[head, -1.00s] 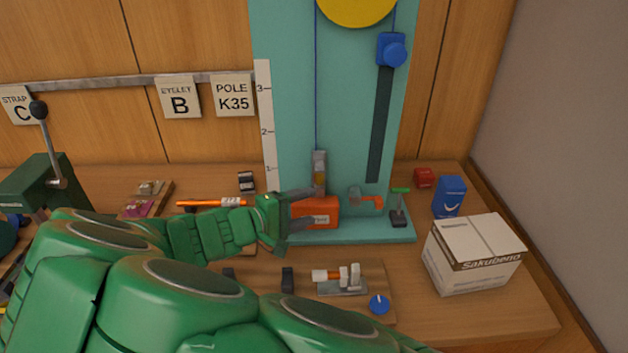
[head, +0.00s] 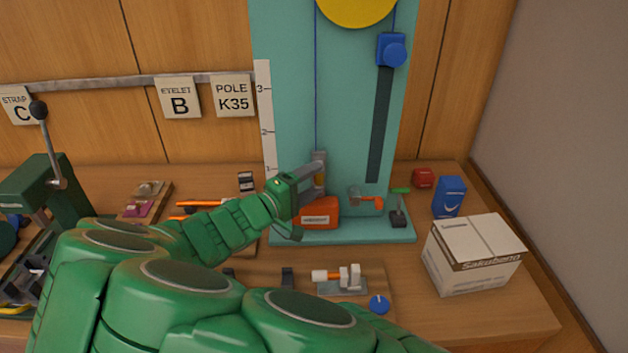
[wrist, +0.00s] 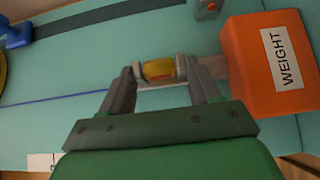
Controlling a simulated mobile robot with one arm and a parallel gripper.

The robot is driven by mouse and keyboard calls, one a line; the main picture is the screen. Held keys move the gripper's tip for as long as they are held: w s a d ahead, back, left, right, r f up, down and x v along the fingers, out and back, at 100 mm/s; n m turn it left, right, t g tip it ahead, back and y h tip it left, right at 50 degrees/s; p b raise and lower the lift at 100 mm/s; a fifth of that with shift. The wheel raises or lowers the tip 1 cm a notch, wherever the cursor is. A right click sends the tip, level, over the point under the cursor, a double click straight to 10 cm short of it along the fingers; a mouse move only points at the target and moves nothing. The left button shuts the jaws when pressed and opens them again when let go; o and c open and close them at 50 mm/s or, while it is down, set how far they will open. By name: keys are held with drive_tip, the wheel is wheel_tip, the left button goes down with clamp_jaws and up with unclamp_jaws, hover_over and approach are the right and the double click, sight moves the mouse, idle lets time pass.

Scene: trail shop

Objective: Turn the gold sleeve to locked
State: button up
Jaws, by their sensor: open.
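The gold sleeve (wrist: 158,70) shows in the wrist view on a grey metal fitting, between my open fingers. In the head view only a small gold part (head: 320,179) of it shows beside my gripper. My gripper (wrist: 161,82) is open, one finger on each side of the fitting; I cannot tell whether they touch it. In the head view my gripper (head: 312,180) is at the fitting above the orange weight (head: 318,214). The weight also shows in the wrist view (wrist: 265,55), marked WEIGHT. A blue cord (wrist: 60,99) runs from the fitting along the teal board.
The teal board (head: 290,110) stands behind, with a blue slider (head: 392,50) on a dark track. A clear-and-orange piece (head: 365,198) and a green-handled lever (head: 399,205) stand right of the weight. A white box (head: 475,255) is at the right. A clamp fixture (head: 342,279) is in front.

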drive_tip(key=shift+w+d, duration=0.35)
drive_tip(key=shift+d, duration=0.05)
drive_tip(key=shift+c, duration=0.3)
drive_tip(key=c, duration=1)
drive_tip(key=shift+m+g+h, duration=0.4)
drive_tip(key=shift+g, duration=0.1)
drive_tip(key=shift+w+a+f+m+g+h, duration=0.15)
drive_tip(key=shift+m+g+h, duration=0.65)
drive_tip(key=shift+g, duration=0.5)
drive_tip(key=shift+w+a+m+g+h, duration=0.15)
drive_tip(key=shift+m+g+h, duration=0.45)
drive_tip(key=shift+m+g, duration=0.55)
drive_tip(key=shift+w+d+m+g+h, duration=0.15)
drive_tip(key=shift+m+g+h, duration=0.15)
drive_tip(key=shift+m+g, duration=0.75)
drive_tip(key=shift+g, duration=0.9)
